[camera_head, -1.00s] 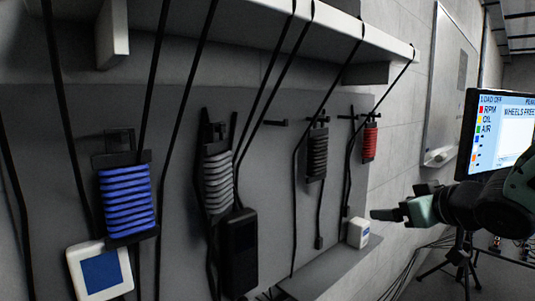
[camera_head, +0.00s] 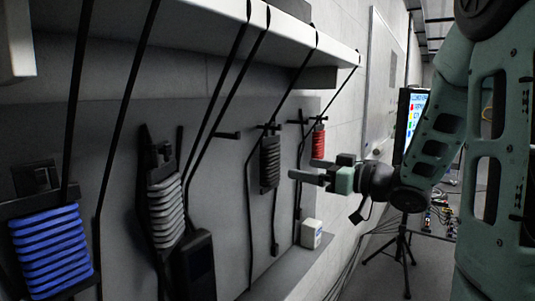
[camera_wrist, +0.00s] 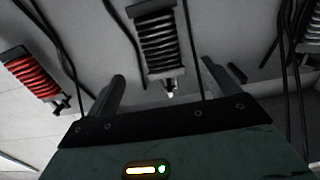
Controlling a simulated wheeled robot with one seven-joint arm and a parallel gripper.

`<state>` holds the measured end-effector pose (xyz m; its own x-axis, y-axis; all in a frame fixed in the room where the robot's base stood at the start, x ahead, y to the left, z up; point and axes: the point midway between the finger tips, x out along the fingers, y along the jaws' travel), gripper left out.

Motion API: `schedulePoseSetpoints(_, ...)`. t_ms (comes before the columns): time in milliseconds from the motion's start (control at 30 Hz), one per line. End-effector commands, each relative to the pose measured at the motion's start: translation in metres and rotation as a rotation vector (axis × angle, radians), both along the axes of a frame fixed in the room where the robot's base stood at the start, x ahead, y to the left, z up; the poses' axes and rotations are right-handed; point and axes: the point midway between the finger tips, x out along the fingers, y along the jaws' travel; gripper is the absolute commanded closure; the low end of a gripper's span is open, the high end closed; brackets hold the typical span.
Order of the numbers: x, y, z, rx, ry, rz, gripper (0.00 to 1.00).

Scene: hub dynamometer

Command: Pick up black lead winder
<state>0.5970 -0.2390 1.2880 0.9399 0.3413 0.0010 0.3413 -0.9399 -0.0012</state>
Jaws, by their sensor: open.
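The black lead winder (camera_head: 270,163) hangs upright on the grey wall panel, wound with dark cord, between the grey and red winders. In the wrist view the black winder (camera_wrist: 161,42) is straight ahead, in line with the gap between the fingers. My gripper (camera_head: 312,172) is open and empty. It points at the panel just right of the black winder in the head view, apart from it. In the wrist view my gripper's fingers (camera_wrist: 163,84) stand either side of the winder's lower end.
A red winder (camera_head: 318,143) hangs to the right, also at left in the wrist view (camera_wrist: 33,77). A grey winder (camera_head: 165,207) and a blue winder (camera_head: 50,250) hang to the left. Hanging black cables run close by. A small white box (camera_head: 311,233) sits on the ledge below.

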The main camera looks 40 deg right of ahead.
Motion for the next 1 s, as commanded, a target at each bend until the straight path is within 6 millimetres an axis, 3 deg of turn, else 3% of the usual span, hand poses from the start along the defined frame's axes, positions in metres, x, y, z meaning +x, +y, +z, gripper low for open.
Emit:
schedulePoseSetpoints(67, 0.011, 0.005, 0.007, 0.005, 0.003, 0.004, 0.13)
schedulePoseSetpoints(500, 0.054, 0.021, 0.001, -0.001, 0.001, 0.002, 0.13)
schedulePoseSetpoints(667, 0.062, 0.024, 0.002, 0.0, 0.001, 0.002, 0.13)
schedulePoseSetpoints(1000, 0.104, 0.04, 0.005, 0.001, 0.001, 0.001, 0.13)
